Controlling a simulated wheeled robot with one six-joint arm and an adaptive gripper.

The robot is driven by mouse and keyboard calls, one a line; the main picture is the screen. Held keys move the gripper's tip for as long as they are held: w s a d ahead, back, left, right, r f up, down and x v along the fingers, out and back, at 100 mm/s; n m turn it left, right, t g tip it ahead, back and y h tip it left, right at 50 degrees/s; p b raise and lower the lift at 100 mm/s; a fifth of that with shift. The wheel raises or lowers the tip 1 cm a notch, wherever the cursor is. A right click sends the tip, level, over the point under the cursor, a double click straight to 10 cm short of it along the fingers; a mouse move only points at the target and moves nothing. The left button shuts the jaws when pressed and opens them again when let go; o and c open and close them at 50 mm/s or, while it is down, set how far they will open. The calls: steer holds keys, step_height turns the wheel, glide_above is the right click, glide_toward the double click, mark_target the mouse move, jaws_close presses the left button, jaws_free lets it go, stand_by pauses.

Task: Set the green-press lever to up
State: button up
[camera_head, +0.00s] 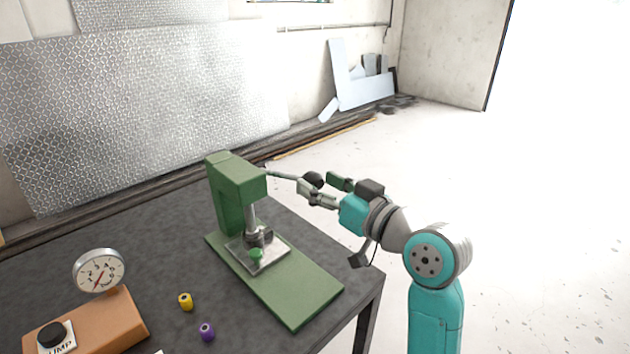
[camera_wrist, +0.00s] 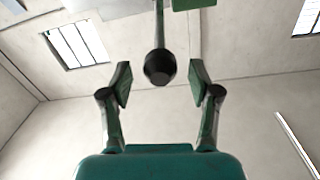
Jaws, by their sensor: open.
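The green press (camera_head: 230,195) stands on the dark table. Its lever (camera_head: 283,175) sticks out to the right from the press head, close to level, and ends in a black knob (camera_head: 313,179). In the wrist view the lever rod (camera_wrist: 160,28) runs down from the top to the knob (camera_wrist: 160,68). My gripper (camera_head: 323,184) is open at the lever's end. In the wrist view my gripper (camera_wrist: 160,84) has one finger on each side of the knob, with visible gaps. A small green piece (camera_head: 256,254) sits on the press plate under the ram.
A dial gauge (camera_head: 99,270) on an orange-brown block (camera_head: 110,325) with a black pump button (camera_head: 51,336) stands at the left front. Open floor lies to the right.

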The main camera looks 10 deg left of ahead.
steer(key=shift+x, duration=0.9)
jaws_close()
steer(key=shift+r, duration=0.15)
